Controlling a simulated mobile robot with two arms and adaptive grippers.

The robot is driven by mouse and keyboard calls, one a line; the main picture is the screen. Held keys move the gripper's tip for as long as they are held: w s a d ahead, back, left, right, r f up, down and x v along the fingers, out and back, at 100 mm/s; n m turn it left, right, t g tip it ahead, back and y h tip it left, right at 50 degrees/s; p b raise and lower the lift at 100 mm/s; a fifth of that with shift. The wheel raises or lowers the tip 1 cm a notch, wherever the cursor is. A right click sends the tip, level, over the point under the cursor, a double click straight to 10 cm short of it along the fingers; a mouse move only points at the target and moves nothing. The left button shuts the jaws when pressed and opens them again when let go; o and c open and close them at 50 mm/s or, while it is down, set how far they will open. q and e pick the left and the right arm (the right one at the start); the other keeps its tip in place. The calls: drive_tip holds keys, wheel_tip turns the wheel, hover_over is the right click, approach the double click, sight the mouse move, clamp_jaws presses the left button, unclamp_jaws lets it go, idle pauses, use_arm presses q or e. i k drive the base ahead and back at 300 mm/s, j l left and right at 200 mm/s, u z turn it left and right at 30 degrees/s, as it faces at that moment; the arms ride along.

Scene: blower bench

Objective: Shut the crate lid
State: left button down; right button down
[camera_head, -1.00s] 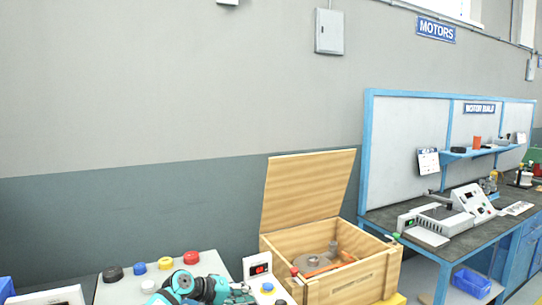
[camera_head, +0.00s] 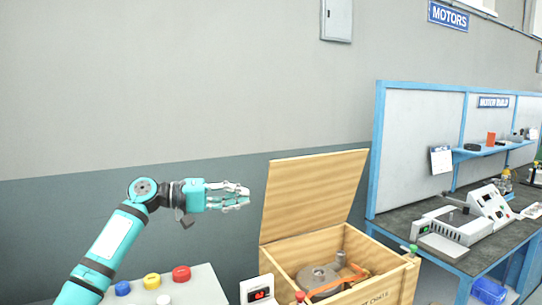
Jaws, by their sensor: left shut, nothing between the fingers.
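The wooden crate (camera_head: 378,291) stands at the lower middle right. Its lid (camera_head: 312,194) is open, standing up at the back edge and leaning backward. Inside the crate I see a grey round part (camera_head: 318,277) and an orange strip (camera_head: 335,286); the crate's lower front is cut off by the frame. My left gripper (camera_head: 246,197) is shut and empty. It is raised in the picture just left of the lid, pointing right; I cannot tell whether there is depth between them. My right gripper is not in view.
A panel with blue, yellow and red buttons (camera_head: 181,273) lies below my left arm. A small box with a red display (camera_head: 259,291) stands left of the crate. A blue-framed workbench (camera_head: 378,150) with instruments is at the right.

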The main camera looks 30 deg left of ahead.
sight(303, 194)
drive_tip(key=i+j, duration=1.15)
